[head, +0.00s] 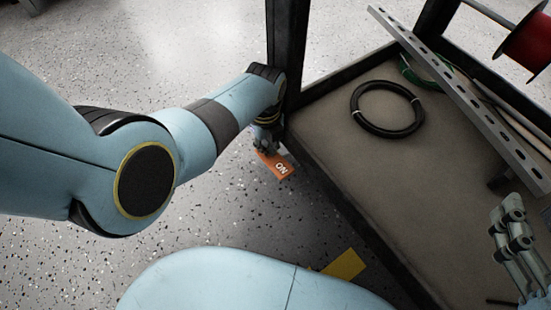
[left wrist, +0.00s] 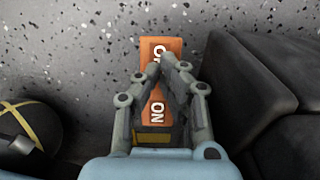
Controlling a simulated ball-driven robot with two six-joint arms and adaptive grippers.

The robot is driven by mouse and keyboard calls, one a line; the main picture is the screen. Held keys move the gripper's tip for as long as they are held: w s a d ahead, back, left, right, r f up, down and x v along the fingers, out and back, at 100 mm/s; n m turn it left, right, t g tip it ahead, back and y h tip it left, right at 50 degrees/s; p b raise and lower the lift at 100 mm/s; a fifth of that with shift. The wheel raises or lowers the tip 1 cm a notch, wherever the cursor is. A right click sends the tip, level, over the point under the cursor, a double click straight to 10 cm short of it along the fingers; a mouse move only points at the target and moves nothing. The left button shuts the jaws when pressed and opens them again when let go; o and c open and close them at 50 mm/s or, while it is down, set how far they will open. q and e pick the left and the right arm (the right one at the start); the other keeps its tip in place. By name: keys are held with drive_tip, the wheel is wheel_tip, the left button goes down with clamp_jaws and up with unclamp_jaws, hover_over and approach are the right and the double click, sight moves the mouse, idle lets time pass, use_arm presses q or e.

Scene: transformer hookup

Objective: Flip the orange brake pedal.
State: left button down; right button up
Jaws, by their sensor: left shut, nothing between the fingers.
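The orange brake pedal (head: 282,167) sits low beside the cart, near the floor, with white "ON" lettering showing in the head view. In the left wrist view the pedal (left wrist: 160,108) shows lettering at both its far and near ends. My left gripper (head: 263,148) is shut and empty, reaching down over the pedal. In the left wrist view its closed fingertips (left wrist: 165,66) lie over the pedal's middle and hide part of it; whether they touch it I cannot tell. My right gripper (head: 515,235) is at the right edge over the cart, its fingers partly in view.
The cart's tray (head: 340,160) has a dark frame and post (head: 287,50) close to my left gripper. A black cable coil (head: 388,109), a slotted metal rail (head: 455,90) and a red spool (head: 528,42) are there. Yellow floor marking (head: 344,265) shows.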

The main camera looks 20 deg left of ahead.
use_arm(q)
drive_tip(key=shift+w+r+p, duration=0.2)
drive_tip(key=shift+r+p, duration=0.85)
drive_tip(key=shift+r, duration=0.25)
wheel_tip(320, 180, up, 4)
drive_tip(key=p, duration=0.4)
drive_tip(key=shift+s+r, duration=0.15)
drive_tip(key=shift+r, duration=0.1)
use_arm(e)
wheel_tip(320, 180, up, 9)
drive_tip(key=w+t, duration=0.1)
drive_tip(key=shift+w+f, duration=0.15)
drive_tip(key=shift+w, duration=0.2)
